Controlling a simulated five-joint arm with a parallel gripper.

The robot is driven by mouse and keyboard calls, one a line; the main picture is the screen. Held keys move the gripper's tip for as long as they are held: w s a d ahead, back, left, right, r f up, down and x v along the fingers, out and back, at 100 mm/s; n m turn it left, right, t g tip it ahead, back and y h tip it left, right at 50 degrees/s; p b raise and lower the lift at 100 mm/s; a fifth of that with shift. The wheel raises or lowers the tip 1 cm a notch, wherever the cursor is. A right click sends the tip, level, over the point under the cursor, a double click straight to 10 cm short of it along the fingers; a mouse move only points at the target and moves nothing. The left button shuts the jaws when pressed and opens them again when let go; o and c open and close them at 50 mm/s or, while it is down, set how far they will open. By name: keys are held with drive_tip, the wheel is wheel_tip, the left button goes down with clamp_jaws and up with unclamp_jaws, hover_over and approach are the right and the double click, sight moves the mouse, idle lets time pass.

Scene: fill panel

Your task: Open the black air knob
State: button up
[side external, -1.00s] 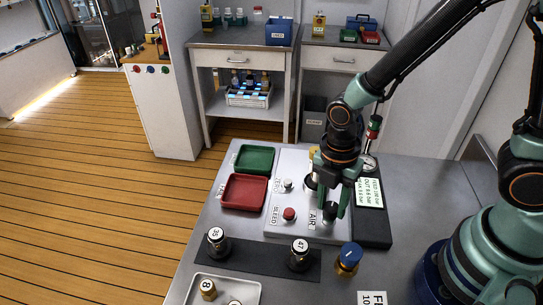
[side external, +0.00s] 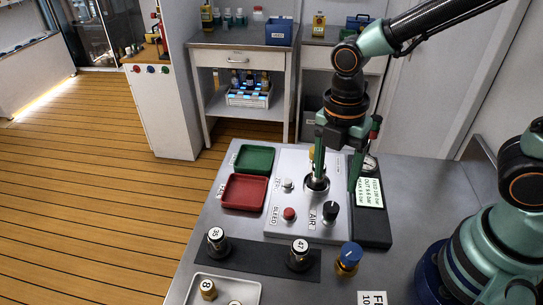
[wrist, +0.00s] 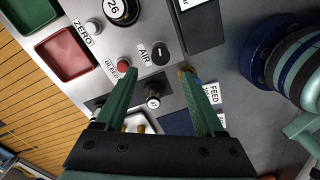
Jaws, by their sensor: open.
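The black air knob (side external: 330,212) stands on the light panel beside its AIR label. It also shows in the wrist view (wrist: 160,53), with a small pale mark on its top. My gripper (side external: 336,183) is above the panel, behind the knob in the side view, with its green fingers spread and nothing between them. In the wrist view my gripper (wrist: 164,72) has its fingertips apart, on either side below the knob in the picture. The knob is clear of both fingers.
A red BLEED button (side external: 289,214) and a ZERO knob (side external: 287,184) are left of the knob. A cylinder marked 26 (wrist: 122,9) stands in the panel. Cylinders 35 (side external: 217,242) and 47 (side external: 299,254), and a blue-capped brass one (side external: 348,259), stand in front.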

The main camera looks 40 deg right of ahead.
drive_tip(key=shift+w+r, duration=0.1)
drive_tip(key=shift+r, duration=1.8)
drive_tip(key=d+r+m+t, duration=0.3)
drive_tip(key=d+r+m, duration=0.1)
drive_tip(key=m, duration=0.6)
drive_tip(key=w+d+r+m+t, duration=0.1)
drive_tip(key=d+r+m+t, duration=0.2)
drive_tip(key=d+m, duration=0.3)
drive_tip(key=m, duration=0.5)
drive_tip(key=shift+w+d+r+m, duration=0.15)
drive_tip(key=shift+d+r+m, duration=0.1)
drive_tip(key=shift+r+m, duration=0.1)
